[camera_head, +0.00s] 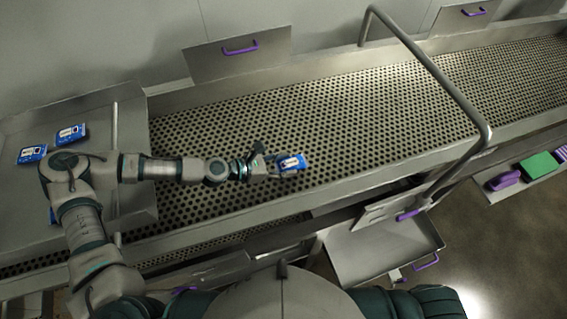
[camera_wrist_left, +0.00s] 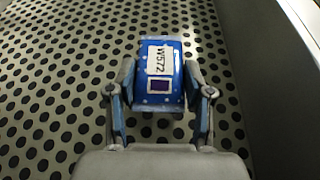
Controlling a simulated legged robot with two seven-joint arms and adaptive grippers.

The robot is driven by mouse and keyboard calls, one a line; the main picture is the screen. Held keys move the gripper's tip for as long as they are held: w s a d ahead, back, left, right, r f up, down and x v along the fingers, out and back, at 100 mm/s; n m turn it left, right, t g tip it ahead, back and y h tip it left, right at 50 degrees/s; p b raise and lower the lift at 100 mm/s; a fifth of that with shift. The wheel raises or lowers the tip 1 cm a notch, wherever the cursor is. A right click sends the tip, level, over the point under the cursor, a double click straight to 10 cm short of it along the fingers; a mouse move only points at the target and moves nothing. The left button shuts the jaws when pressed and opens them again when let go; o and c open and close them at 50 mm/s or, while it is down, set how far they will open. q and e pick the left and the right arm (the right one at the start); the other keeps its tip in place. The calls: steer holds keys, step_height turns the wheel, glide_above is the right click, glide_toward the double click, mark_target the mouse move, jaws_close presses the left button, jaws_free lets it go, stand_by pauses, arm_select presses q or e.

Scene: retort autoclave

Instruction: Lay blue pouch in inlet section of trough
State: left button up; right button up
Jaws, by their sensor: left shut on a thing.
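A blue pouch (camera_head: 292,162) with a white label is held between the fingers of my left gripper (camera_head: 272,164). In the left wrist view the blue pouch (camera_wrist_left: 160,75) sits between both fingers of the left gripper (camera_wrist_left: 160,95), its label reading W572. The perforated trough (camera_head: 370,110) runs across the head view, and the pouch is over its floor, left of the tall bent rail. I cannot tell whether the pouch touches the floor. My right gripper is not in view.
A metal tray (camera_head: 90,105) at the left holds more blue pouches (camera_head: 71,134). A bent metal rail (camera_head: 440,78) arches over the trough to the right. Below the front edge are an open drawer (camera_head: 385,250) and a shelf with a green block (camera_head: 539,165). The trough floor around the pouch is clear.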

arm_select(q)
steer(key=shift+a+f, duration=0.65)
steer(key=shift+a, duration=0.2)
steer(key=o, duration=1)
steer(key=shift+d, duration=0.15)
steer(key=shift+o, duration=0.7)
steer(key=shift+d, duration=0.4)
steer(key=shift+r, duration=0.25)
steer(key=v, duration=1.2)
steer(key=shift+a+r, duration=0.3)
